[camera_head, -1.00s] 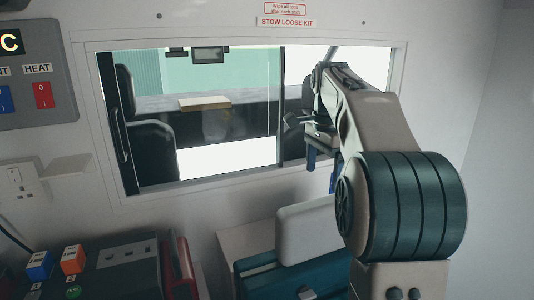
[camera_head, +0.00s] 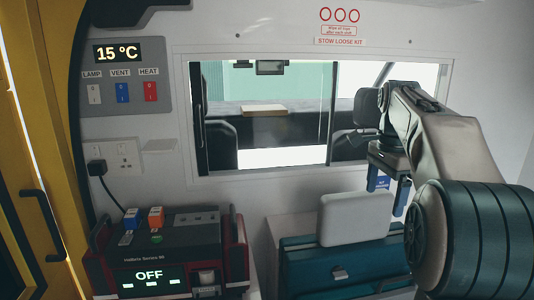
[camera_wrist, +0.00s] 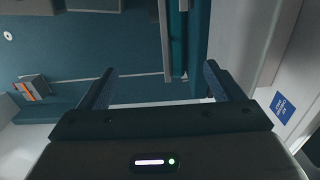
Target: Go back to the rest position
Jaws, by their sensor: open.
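A blue label (camera_wrist: 283,107) shows on a white surface at the right of the wrist view.
A dark red and black charger unit (camera_head: 165,255) reading OFF stands at lower left, with a blue and an orange block on top. A switch panel (camera_head: 122,80) reads 15 °C. A yellow door (camera_head: 35,150) edges the left. The window (camera_head: 265,115) fills the middle.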

